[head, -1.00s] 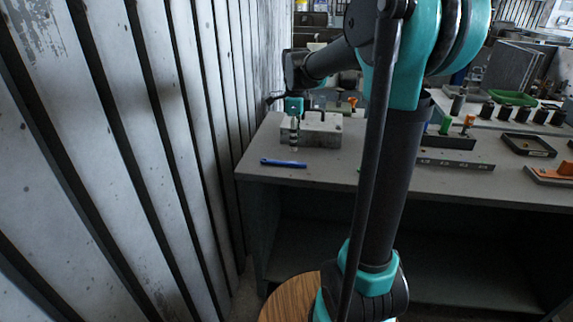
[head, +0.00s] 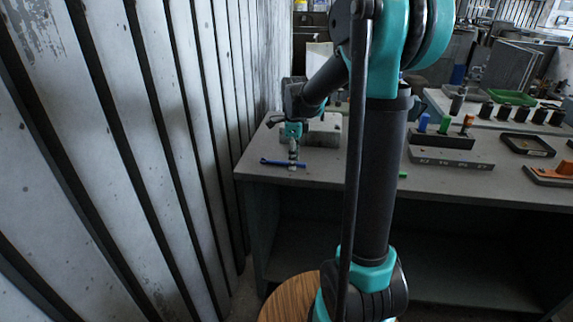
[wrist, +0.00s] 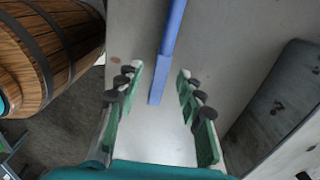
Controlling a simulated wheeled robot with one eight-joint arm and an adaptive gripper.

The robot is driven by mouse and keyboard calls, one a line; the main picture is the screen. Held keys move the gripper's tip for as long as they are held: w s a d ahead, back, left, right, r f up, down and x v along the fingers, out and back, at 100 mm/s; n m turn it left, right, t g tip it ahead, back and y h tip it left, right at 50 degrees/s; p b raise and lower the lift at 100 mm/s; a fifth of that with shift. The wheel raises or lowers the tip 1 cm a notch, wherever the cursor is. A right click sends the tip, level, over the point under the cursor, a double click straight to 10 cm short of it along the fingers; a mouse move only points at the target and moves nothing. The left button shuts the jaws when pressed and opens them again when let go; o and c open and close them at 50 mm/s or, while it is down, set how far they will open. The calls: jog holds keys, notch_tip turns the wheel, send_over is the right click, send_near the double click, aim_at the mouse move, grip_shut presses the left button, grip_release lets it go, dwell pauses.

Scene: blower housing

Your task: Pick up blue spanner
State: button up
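The blue spanner (head: 273,162) lies flat near the front left edge of the grey bench, partly hidden by my gripper in the head view. In the wrist view my gripper (wrist: 160,72) is open, with one green finger on each side of the spanner (wrist: 168,45). Neither finger appears to touch it. The spanner runs lengthwise between the fingers, and its squared end lies inside the gap. I cannot tell how far the fingertips are above the bench.
A grey block (head: 325,132) stands just behind my gripper. A ribbed metal wall (head: 150,150) runs along the left. A wooden barrel (wrist: 55,40) stands in front of the bench. A rack (head: 440,150) with coloured pieces and a dark tray (head: 528,146) are further right.

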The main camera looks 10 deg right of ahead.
grip_shut()
jog(key=shift+r, duration=0.1)
notch_tip(320, 180, up, 20)
dwell(0.7)
jog(key=c, duration=0.6)
grip_release()
grip_shut()
